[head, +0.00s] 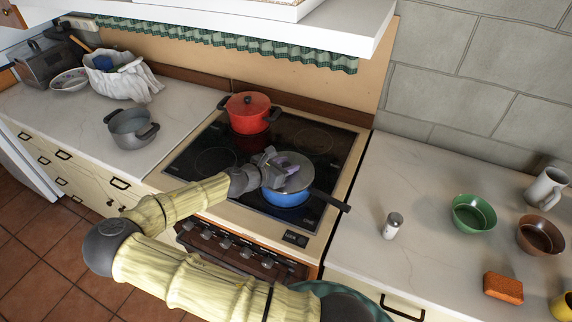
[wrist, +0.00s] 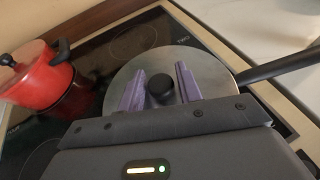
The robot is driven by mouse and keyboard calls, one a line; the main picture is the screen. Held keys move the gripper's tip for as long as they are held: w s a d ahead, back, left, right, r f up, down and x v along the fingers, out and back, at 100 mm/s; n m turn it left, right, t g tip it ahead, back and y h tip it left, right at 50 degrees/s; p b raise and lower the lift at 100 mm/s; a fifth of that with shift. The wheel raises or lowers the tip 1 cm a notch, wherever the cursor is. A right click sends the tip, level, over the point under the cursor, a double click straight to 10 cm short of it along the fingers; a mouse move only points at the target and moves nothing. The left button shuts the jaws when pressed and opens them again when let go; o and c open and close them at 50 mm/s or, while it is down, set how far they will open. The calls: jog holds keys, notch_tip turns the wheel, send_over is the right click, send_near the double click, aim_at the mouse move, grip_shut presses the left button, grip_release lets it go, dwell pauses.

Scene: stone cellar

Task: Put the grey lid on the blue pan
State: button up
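The grey lid (head: 303,173) lies over the top of the blue pan (head: 287,198) on the stove and looks about level. The pan's dark handle (head: 328,200) points to the lower right. My gripper (head: 283,168) is right above the lid. In the wrist view, my gripper's purple fingers (wrist: 161,80) stand apart on either side of the lid's black knob (wrist: 160,89), with a small gap showing on the right. The wrist view also shows the grey lid (wrist: 215,82). The blue pan's wall is hidden under the lid in that view.
A red pot (head: 247,114) stands on the black cooktop (head: 196,152) behind the pan. A grey pot (head: 131,128) is on the left counter. On the right counter are a shaker (head: 393,224), a green bowl (head: 474,213), a brown bowl (head: 541,235) and an orange sponge (head: 503,288).

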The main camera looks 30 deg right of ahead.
jog(key=shift+o, duration=1.3)
jog(key=shift+a, duration=0.1)
jog(key=b+v, duration=0.2)
jog(key=v, duration=1.5)
jog(key=shift+a, duration=0.1)
